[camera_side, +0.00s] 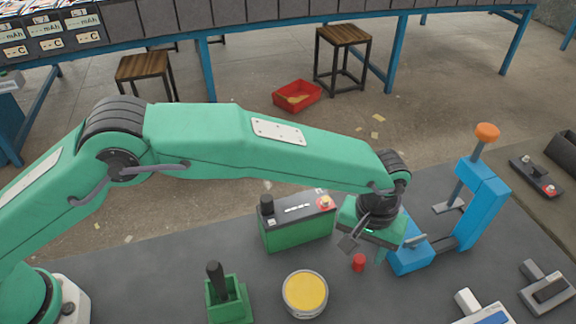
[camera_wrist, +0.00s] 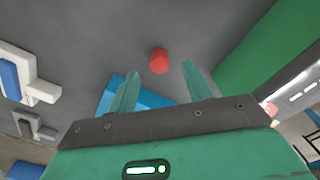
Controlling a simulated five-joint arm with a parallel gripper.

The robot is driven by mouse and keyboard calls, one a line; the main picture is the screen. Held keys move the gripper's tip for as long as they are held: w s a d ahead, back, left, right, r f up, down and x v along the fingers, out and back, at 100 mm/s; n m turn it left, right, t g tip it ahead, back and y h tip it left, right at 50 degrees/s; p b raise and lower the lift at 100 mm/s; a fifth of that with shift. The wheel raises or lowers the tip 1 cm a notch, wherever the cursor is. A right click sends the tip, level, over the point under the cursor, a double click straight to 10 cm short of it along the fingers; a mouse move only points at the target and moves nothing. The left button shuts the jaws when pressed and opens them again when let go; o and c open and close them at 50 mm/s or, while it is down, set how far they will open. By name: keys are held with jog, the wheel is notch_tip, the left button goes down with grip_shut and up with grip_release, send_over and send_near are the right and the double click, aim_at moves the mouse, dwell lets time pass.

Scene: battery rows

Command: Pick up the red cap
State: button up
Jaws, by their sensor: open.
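The red cap (camera_side: 359,262) is a small cylinder on the dark grey table, in front of the green battery (camera_side: 298,232). In the wrist view the red cap (camera_wrist: 159,61) is ahead of the fingertips, in line with the gap between them. My gripper (camera_side: 381,250) is just right of the cap and above it in the side view. In the wrist view my gripper (camera_wrist: 158,70) has its two green fingers apart with nothing between them.
A blue press with an orange knob (camera_side: 487,132) stands close on the right. A yellow-topped tin (camera_side: 305,294) and a green holder with a black handle (camera_side: 228,299) stand to the left. Grey and blue tools (camera_side: 484,310) lie front right. Table is clear around the cap's front.

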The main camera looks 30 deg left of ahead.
aim_at(360, 257)
jog(key=shift+f, duration=1.75)
jog(key=c, duration=1)
